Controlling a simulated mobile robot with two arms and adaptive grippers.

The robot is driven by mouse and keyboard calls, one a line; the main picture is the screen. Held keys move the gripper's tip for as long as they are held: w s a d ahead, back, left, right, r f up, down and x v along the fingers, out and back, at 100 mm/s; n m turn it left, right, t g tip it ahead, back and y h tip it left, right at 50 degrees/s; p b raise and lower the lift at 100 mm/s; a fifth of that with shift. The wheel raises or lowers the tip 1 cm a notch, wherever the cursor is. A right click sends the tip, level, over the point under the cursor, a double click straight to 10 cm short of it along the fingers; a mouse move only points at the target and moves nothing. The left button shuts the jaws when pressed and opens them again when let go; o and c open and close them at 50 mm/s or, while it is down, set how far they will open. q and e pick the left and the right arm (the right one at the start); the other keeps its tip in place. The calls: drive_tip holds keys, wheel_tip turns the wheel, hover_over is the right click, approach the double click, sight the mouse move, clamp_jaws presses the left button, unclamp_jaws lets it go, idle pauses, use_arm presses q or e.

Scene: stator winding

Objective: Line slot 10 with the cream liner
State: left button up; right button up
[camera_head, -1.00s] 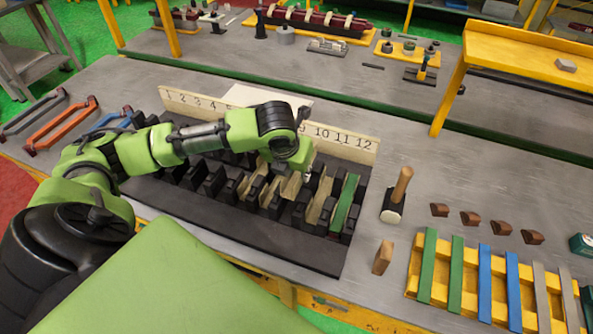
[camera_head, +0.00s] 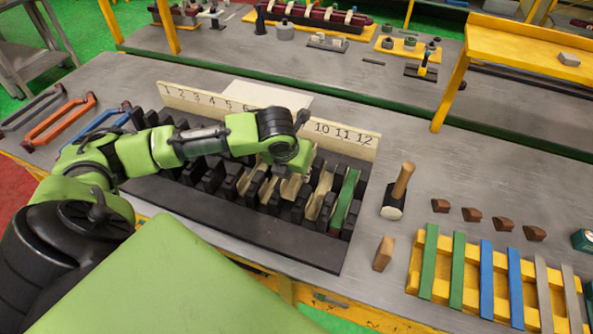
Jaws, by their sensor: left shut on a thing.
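The dark stator block (camera_head: 250,232) lies on the bench, with a row of slots between black teeth and a numbered cream board (camera_head: 345,143) behind it. My left gripper (camera_head: 301,160) reaches over the block, just in front of the board near the number 10. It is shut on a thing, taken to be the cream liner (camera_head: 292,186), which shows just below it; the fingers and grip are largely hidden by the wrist. Another cream strip (camera_head: 319,203) and a green strip (camera_head: 344,203) sit in slots to the right. My right gripper is out of view.
A hammer (camera_head: 398,192) and a wooden block (camera_head: 383,253) stand right of the stator block. A yellow rack (camera_head: 413,268) holds green, blue and grey strips. Several brown wedges (camera_head: 471,214) lie behind it. Coloured handled tools (camera_head: 60,118) lie at the left.

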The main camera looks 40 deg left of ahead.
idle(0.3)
use_arm(q)
drive_tip(key=o, duration=0.9)
drive_tip(key=shift+c, duration=0.2)
drive_tip(key=shift+o, duration=0.3)
drive_tip(key=shift+r+p, duration=0.8)
drive_tip(key=shift+p, duration=0.4)
wheel_tip(320, 180, up, 8)
drive_tip(key=p, duration=0.7)
drive_tip(key=shift+f, duration=0.25)
